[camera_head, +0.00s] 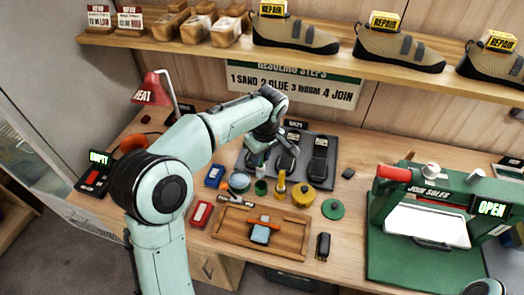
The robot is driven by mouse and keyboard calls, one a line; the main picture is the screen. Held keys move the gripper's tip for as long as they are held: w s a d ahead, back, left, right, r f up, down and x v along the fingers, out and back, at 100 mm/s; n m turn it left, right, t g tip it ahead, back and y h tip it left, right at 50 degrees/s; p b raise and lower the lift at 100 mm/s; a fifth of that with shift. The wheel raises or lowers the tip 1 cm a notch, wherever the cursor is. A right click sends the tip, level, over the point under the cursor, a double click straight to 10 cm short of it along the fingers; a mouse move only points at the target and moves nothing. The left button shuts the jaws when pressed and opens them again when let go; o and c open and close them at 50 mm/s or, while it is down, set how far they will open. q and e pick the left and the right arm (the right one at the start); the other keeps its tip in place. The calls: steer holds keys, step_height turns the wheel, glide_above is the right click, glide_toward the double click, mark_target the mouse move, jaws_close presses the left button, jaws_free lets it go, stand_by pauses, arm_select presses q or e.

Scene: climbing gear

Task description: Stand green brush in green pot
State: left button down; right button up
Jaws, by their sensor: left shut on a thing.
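My left gripper (257,161) reaches in over the bench, pointing down, and is shut on a thin green item that looks like the green brush (260,172). Most of the brush is hidden by the gripper or too small to make out. A small green pot (261,187) stands directly below it. I cannot tell whether the brush tip is inside the pot or just above it. A round green lid (333,209) lies to the right on the bench. My right gripper is not in view; only a piece of my right arm shows at the bottom right corner.
A yellow brush (281,184) and yellow pot (303,195) stand close right of the green pot, a teal bowl (239,183) close left. Dark soles lie on a grey mat (247,157) behind. A wooden tray (229,228) lies in front, a green press (402,268) at right.

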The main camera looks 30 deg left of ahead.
mark_target(261, 171)
arm_select(q)
steer(key=shift+w+f+b, duration=0.1)
steer(key=shift+f+b, duration=1.65)
steer(key=shift+f, duration=2.2)
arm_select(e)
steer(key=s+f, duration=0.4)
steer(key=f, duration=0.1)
arm_select(q)
steer(key=c, duration=0.9)
jaws_free()
step_height(261, 171, up, 13)
steer(key=d+p, duration=0.2)
steer(key=shift+s+r, duration=0.15)
steer(key=shift+s, duration=0.2)
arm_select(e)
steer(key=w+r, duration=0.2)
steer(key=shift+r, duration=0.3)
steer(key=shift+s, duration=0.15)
